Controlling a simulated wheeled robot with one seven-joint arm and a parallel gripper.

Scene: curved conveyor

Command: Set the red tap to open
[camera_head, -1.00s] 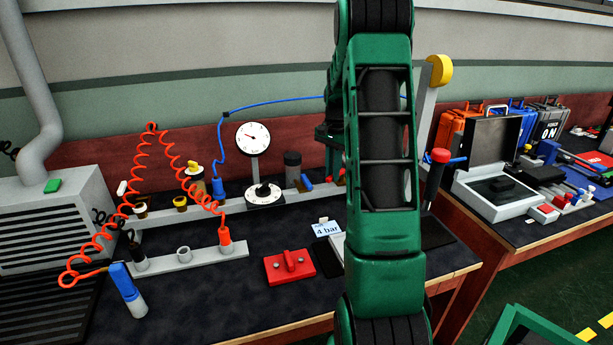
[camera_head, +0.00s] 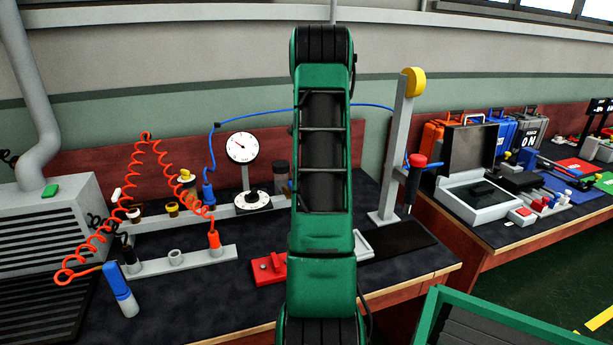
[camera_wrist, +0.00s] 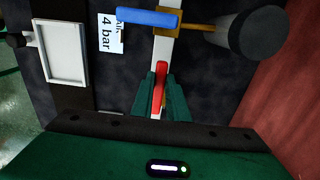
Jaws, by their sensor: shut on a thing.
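The red tap (camera_wrist: 161,72) shows in the wrist view as a short red handle over a pale rail (camera_wrist: 165,45). The handle points roughly along the rail. My gripper (camera_wrist: 159,92) has its green fingers on both sides of the handle and is shut on it. The lower part of the handle and the valve under it are hidden by the fingers. In the head view my green arm hides the red tap and the gripper.
A blue handle (camera_wrist: 147,18) lies across the same rail, with a dark cylinder (camera_wrist: 238,35) close by. A "4 bar" card (camera_wrist: 110,33) and pale tray (camera_wrist: 62,50) lie left. In the head view a red block (camera_head: 268,268) and gauge (camera_head: 241,147) stand left of my arm.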

